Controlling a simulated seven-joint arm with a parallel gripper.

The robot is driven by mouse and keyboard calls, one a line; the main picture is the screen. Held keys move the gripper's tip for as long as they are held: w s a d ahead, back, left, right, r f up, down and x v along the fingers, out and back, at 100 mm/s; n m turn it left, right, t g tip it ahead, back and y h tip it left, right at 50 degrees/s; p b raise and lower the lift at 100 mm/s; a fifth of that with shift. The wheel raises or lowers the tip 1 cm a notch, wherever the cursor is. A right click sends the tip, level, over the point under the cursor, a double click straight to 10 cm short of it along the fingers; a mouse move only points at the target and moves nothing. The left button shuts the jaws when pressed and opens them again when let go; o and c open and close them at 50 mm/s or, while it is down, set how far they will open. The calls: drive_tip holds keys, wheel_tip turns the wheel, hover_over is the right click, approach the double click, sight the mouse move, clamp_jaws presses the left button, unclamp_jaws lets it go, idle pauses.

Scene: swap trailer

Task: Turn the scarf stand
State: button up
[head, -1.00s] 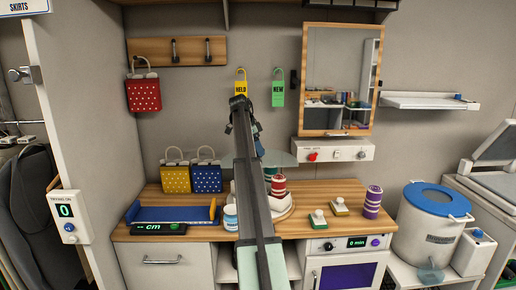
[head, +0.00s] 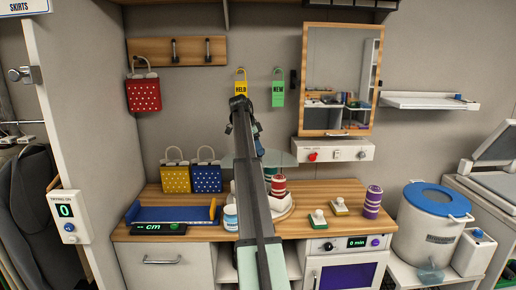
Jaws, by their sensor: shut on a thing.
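The scarf stand (head: 284,213) is on the wooden counter, mostly behind my arm. Rolls in pale blue and white (head: 230,217) show at the arm's left. My gripper (head: 261,151) is just behind the arm beside the disc, pointing down. Its fingertips are mostly hidden, but it is closed at the stand. The exact contact cannot be seen.
Yellow (head: 175,178) and blue (head: 207,178) dotted bags stand behind a blue measuring board (head: 170,215) at the left. A mirror (head: 342,80) hangs above.

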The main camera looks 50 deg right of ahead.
clamp_jaws()
drive_tip(key=shift+w+d+m+y, duration=0.15)
drive_tip(key=shift+m+y, duration=0.15)
drive_tip(key=shift+m, duration=0.6)
drive_tip(key=shift+m+g+y, duration=0.4)
drive_tip(key=shift+m+g, duration=0.2)
drive_tip(key=shift+m, duration=0.8)
drive_tip(key=o, duration=1.3)
unclamp_jaws()
drive_tip(key=shift+o, duration=0.2)
